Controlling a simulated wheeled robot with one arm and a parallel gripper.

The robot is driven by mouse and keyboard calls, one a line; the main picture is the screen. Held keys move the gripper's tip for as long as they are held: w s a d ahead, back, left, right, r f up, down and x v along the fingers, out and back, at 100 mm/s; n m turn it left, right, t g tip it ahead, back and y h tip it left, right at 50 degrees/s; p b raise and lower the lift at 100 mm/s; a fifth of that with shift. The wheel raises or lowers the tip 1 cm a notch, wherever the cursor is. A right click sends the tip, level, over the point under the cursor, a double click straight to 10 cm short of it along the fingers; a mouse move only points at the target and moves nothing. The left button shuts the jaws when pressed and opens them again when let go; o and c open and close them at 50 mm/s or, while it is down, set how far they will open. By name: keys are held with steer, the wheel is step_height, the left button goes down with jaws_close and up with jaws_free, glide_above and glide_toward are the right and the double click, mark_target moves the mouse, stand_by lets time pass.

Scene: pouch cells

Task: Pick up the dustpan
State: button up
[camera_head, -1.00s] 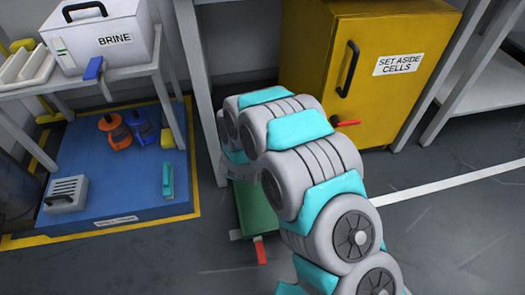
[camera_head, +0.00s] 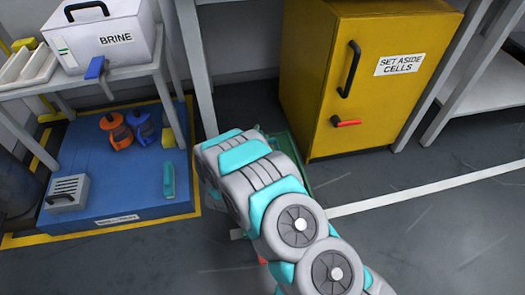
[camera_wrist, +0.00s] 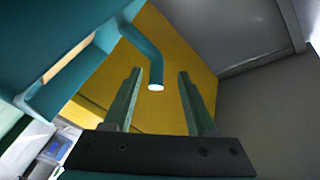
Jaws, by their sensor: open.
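In the wrist view a teal pan-like body (camera_wrist: 55,22), which looks like the dustpan, fills the upper left. Its bent tube handle (camera_wrist: 155,62) with a pale round end reaches down between the fingers. My gripper (camera_wrist: 157,75) is open, one finger on each side of the handle. I see gaps to both fingers, so it does not appear gripped.
A yellow cabinet (camera_head: 335,90) marked SET ASIDE CELLS stands at the back. A green object (camera_head: 301,172) on the floor is mostly behind my arm. At left are a blue platform (camera_head: 100,190) and a table with a BRINE box (camera_head: 105,38). Floor at right is clear.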

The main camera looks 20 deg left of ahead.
steer(key=w, duration=0.3)
steer(key=shift+w+a+f, duration=0.1)
steer(key=shift+w+f, duration=0.2)
steer(key=shift+f, duration=0.1)
steer(key=shift+w+a, duration=0.1)
steer(key=shift+w, duration=0.55)
steer(key=shift+c, duration=0.2)
jaws_close()
